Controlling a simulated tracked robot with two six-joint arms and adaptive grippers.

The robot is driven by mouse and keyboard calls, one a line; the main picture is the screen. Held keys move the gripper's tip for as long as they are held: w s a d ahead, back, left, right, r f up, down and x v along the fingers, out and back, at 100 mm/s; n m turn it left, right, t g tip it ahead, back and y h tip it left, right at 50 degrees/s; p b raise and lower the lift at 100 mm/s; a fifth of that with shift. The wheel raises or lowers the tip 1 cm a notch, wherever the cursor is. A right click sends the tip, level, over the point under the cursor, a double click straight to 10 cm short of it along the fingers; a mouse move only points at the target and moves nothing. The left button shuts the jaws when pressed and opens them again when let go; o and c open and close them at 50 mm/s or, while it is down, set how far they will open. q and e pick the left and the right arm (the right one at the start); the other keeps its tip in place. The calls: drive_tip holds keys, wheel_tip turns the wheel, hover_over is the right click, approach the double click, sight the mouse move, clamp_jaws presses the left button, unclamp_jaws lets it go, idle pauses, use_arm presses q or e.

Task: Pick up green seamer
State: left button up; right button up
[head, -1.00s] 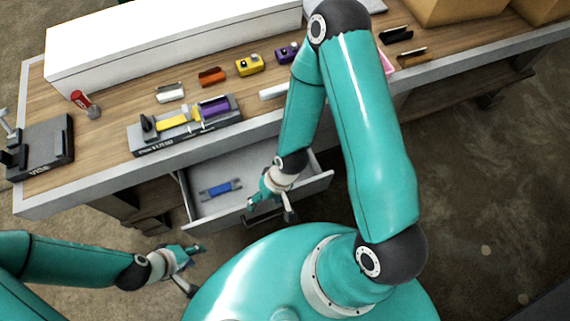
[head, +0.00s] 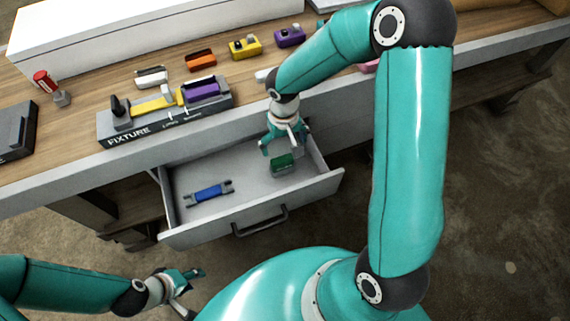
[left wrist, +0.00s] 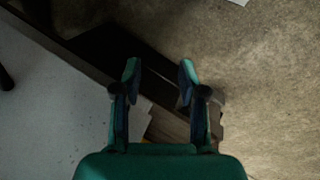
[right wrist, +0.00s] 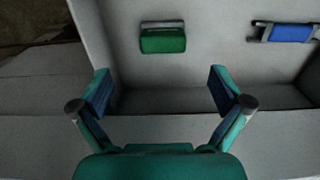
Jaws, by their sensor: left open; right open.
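The green seamer (head: 282,165) lies in the right part of the open drawer (head: 240,172). In the right wrist view the green seamer (right wrist: 163,40) lies on the drawer floor, beyond my fingertips and roughly between them. My right gripper (head: 283,146) is open and empty, just behind and above the seamer in the head view; it also shows in the right wrist view (right wrist: 158,88). My left gripper (head: 194,282) is open and empty, low in front of the bench; the left wrist view shows its fingers (left wrist: 158,72) apart over the floor.
A blue tool (head: 209,193) lies in the drawer's left part. The drawer walls and handle (head: 260,221) stand around this space. On the bench are a fixture (head: 165,116) with yellow and purple pieces, a vise (head: 15,130) and a red-handled item (head: 50,87).

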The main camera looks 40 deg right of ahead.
sight(283, 165)
wheel_tip(283, 165, down, 7)
drive_tip(key=shift+r, duration=0.15)
drive_tip(key=shift+w+a+f, duration=0.1)
drive_tip(key=shift+f, duration=1.25)
drive_tip(key=shift+w+a+f, duration=0.1)
drive_tip(key=shift+f, duration=1.2)
drive_tip(key=shift+s, duration=0.1)
drive_tip(key=c, duration=1.4)
